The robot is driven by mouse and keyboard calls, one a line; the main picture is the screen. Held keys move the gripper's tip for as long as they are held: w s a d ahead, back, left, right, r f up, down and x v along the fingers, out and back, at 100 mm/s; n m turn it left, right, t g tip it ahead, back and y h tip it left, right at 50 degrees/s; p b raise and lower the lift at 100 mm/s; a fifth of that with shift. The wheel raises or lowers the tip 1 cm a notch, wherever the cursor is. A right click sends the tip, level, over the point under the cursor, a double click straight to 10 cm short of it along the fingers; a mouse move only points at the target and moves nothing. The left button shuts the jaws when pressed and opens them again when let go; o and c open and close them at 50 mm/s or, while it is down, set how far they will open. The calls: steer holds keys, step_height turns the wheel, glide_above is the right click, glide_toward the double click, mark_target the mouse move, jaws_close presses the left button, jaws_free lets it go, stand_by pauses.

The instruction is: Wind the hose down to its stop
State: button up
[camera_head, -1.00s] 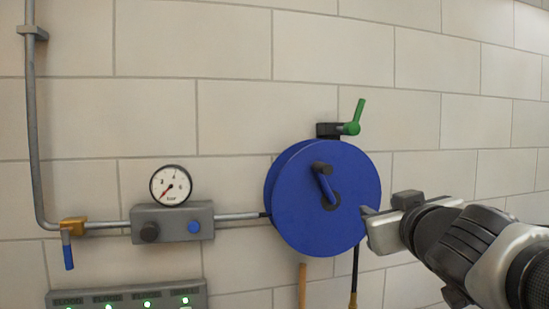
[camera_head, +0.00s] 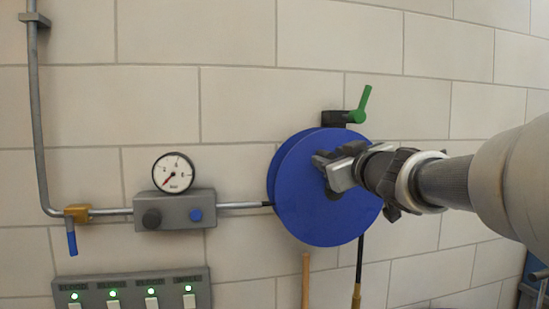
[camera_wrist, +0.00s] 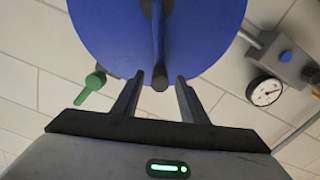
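The blue hose reel (camera_head: 305,205) is on the tiled wall, and its disc fills the top of the wrist view (camera_wrist: 105,35). Its blue crank arm (camera_wrist: 158,35) ends in a dark handle knob (camera_wrist: 160,82). My gripper (camera_head: 328,165) is in front of the disc and hides the crank in the head view. In the wrist view my gripper (camera_wrist: 160,76) is open, with the knob between its fingertips and gaps on both sides. A black hose (camera_head: 360,257) hangs below the reel and ends in a brown-yellow fitting (camera_head: 356,295).
A green lever (camera_head: 360,108) sticks up above the reel. To the left are a pressure gauge (camera_head: 173,172) on a grey block (camera_head: 176,211), a pipe with a blue-handled valve (camera_head: 72,240), and a panel with green lights (camera_head: 130,291). A tan rod (camera_head: 306,280) stands below the reel.

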mark_target(323, 154)
steer(key=w, duration=0.2)
steer(key=w+a, duration=0.1)
steer(key=w, duration=0.1)
steer(key=shift+w, duration=0.4)
jaws_close()
